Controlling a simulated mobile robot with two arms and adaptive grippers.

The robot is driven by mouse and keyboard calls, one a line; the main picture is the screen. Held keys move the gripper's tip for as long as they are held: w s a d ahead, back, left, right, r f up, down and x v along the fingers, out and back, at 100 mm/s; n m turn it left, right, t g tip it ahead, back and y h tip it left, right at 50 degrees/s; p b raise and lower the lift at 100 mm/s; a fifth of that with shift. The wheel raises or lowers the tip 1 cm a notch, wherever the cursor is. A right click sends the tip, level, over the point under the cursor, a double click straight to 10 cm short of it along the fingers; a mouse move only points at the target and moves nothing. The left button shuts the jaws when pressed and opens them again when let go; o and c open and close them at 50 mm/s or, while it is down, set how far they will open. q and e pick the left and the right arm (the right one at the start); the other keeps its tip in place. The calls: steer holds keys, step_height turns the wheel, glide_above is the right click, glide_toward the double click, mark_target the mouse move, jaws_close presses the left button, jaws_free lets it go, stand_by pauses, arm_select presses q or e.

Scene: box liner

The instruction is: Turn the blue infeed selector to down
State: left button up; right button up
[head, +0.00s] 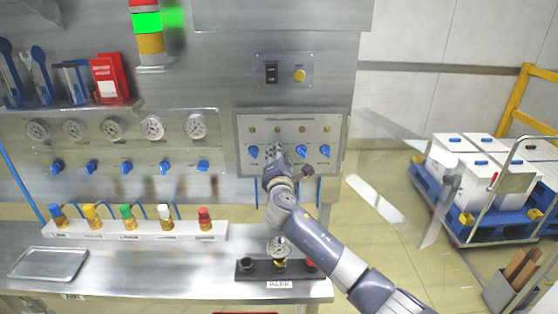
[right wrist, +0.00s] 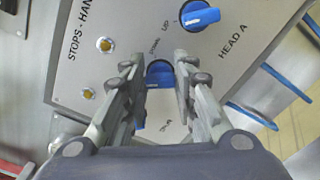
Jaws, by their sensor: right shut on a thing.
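A metal panel (head: 242,122) on the machine wall bears a row of blue selector knobs, with one at the left (head: 253,152) and two at the right (head: 302,150). My right gripper (head: 274,160) is at the panel, in front of the second knob from the left, which it mostly hides. In the right wrist view, the fingers (right wrist: 160,72) are shut on a blue selector knob (right wrist: 160,80). This knob's name label is hidden behind the gripper. Another blue knob (right wrist: 199,16) beside it is marked HEAD A. My left gripper is not in view.
Brass indicators (head: 302,130) sit above the knobs, and blue handles (head: 319,190) hang below the panel. Gauges and more blue knobs (head: 127,167) are on the wall at left. A bench (head: 170,265) with coloured valves stands below. A cart of white boxes (head: 460,150) stands right.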

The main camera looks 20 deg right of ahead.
steer(key=shift+f+m+b, duration=0.2)
steer(key=shift+m+b, duration=2.45)
steer(key=shift+m, duration=1.2)
steer(key=shift+f+m+b, duration=0.15)
steer(key=shift+m+b, duration=2.45)
steer(key=shift+m, duration=1.25)
steer(key=shift+r, duration=0.1)
steer(key=o, duration=1.1)
steer(key=shift+w, duration=0.1)
steer(key=shift+c, duration=0.2)
steer(key=v, duration=1.2)
